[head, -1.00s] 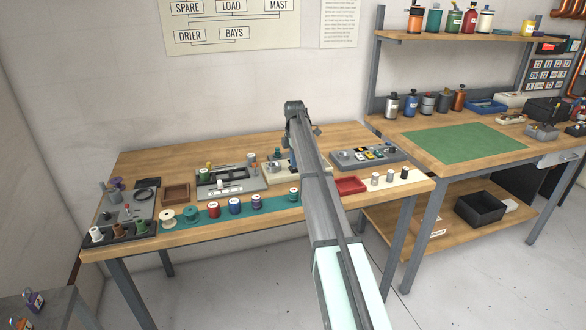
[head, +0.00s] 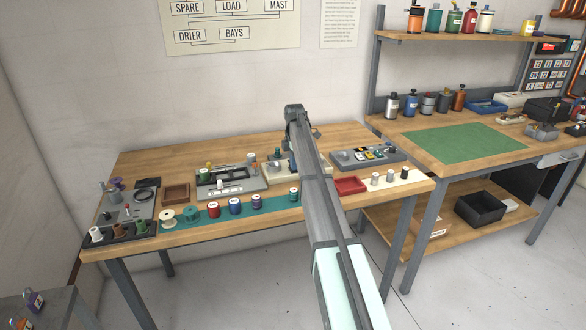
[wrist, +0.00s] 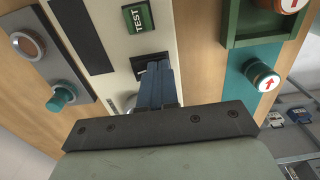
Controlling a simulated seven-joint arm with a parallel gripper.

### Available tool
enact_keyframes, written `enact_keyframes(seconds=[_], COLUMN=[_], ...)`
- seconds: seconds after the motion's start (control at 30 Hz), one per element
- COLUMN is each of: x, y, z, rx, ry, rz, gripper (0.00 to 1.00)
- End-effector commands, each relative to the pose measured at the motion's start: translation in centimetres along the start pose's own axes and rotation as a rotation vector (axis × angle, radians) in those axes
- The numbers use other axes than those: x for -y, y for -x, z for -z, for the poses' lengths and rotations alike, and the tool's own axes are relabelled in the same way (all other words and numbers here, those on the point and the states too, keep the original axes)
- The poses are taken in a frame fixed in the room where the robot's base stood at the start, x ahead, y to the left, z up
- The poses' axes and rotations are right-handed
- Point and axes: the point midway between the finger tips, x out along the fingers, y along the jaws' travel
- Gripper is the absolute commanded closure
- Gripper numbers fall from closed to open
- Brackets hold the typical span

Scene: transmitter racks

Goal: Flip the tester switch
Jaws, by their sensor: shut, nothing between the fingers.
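The tester is a cream panel (wrist: 112,35) with a green TEST label (wrist: 138,17) in the wrist view. Below the label is a dark switch housing (wrist: 143,62), partly covered by my fingers. My gripper (wrist: 156,68) is shut and empty, its blue fingertips right at this housing. I cannot tell whether they touch the switch, or which way it is set.
A grey unit with a teal knob (wrist: 62,98) is left of the tester in the wrist view. A green tray (wrist: 232,30) and a teal spool (wrist: 260,74) are to its right. In the head view a red tray (head: 350,186) lies right of my arm.

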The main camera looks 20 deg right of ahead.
Motion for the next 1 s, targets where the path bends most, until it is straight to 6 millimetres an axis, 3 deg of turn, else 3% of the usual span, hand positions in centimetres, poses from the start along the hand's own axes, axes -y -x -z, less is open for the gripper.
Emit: enact_keyframes(seconds=[0.27, 1.0], x=[0.0, 0.0], y=[0.8, 5.5], z=[0.0, 0.0], rx=[0.000, 0.000], ry=[0.000, 0.000], rz=[-0.001, 0.000], gripper=[1.00, 1.00])
